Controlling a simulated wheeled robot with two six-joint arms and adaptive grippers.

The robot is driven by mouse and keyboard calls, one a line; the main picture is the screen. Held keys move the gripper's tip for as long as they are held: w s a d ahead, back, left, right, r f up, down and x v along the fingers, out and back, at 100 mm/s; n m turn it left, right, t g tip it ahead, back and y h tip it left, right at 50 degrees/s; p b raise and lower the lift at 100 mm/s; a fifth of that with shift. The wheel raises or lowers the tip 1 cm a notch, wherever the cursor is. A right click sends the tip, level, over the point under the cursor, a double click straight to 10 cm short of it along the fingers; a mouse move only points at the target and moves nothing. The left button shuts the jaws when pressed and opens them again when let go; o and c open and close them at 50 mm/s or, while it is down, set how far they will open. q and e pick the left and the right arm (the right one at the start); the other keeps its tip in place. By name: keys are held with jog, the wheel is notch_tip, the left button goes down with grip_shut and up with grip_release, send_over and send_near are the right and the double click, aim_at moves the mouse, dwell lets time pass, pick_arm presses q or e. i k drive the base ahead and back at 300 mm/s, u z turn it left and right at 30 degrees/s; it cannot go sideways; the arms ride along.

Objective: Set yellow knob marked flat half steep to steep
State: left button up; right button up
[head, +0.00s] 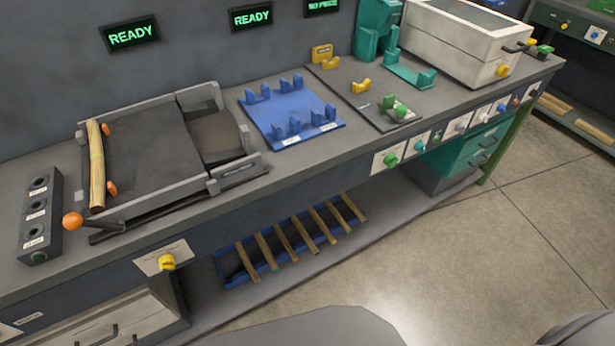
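A yellow knob (167,262) sits on a pale plate (152,259) on the bench's front face, at the lower left below the bench top. The plate's markings are too small to read, and I cannot tell which way the knob points. A second yellow knob (503,71) is on the front of the white box at the upper right. I cannot tell from the lettering which one is marked flat, half, steep. Neither gripper is in view.
A grey tray with a wooden rod (96,165) stands on the bench, an orange ball-ended lever (72,220) at its front left. A blue fixture (290,117) is mid-bench. A blue rack (229,267) of several sticks lies on the low shelf. The floor at right is clear.

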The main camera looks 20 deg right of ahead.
aim_at(167, 261)
jog(key=u, duration=0.9)
jog(key=k, duration=1.05)
jog(key=z, duration=1)
jog(key=i, duration=0.5)
jog(key=z, duration=0.05)
